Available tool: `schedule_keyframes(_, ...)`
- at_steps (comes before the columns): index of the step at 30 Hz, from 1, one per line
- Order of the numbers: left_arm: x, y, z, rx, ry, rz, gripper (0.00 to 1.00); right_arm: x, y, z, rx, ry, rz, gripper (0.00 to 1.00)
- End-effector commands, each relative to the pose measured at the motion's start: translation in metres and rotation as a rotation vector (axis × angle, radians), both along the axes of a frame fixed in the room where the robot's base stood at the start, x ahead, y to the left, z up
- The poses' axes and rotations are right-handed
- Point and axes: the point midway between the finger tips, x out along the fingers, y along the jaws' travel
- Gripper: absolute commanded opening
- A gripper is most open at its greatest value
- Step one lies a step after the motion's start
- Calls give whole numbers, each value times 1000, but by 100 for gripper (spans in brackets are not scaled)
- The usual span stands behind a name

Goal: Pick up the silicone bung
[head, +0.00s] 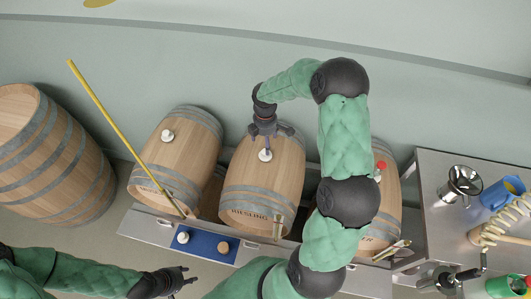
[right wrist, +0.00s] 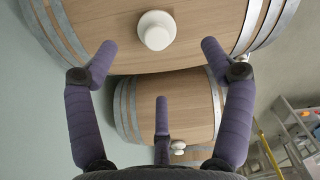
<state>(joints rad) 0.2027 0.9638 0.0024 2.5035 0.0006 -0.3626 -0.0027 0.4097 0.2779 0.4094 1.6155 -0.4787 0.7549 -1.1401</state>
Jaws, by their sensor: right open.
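A white bung (head: 265,155), which looks like the silicone bung, sits in the top of the middle barrel (head: 255,190), marked RIESLING. My right gripper (head: 268,138) is above that barrel, close to the bung. In the right wrist view the fingers of this gripper (right wrist: 158,58) are spread wide and empty. The white bung (right wrist: 156,30) shows ahead of them, between the two outer fingers and not touched by them. My left gripper (head: 184,278) is low at the front, away from the barrels, with its fingers apart and nothing seen in them.
The left barrel (head: 158,162) has another white bung (head: 167,135); the right barrel has a red one (head: 381,166). A blue mat (head: 203,246) holds a white and a brown stopper. A yellow rod (head: 115,125) leans by the left barrel. A steel table (head: 435,180) with tools stands right.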

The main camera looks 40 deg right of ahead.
Motion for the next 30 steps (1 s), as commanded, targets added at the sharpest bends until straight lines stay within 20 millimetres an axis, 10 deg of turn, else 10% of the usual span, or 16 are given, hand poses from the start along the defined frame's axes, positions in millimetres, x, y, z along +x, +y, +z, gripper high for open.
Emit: schedule_keyframes(30, 0, 0, 6, 0, 0, 0, 40, 2, -5, -83, 0, -1, -2, 81)
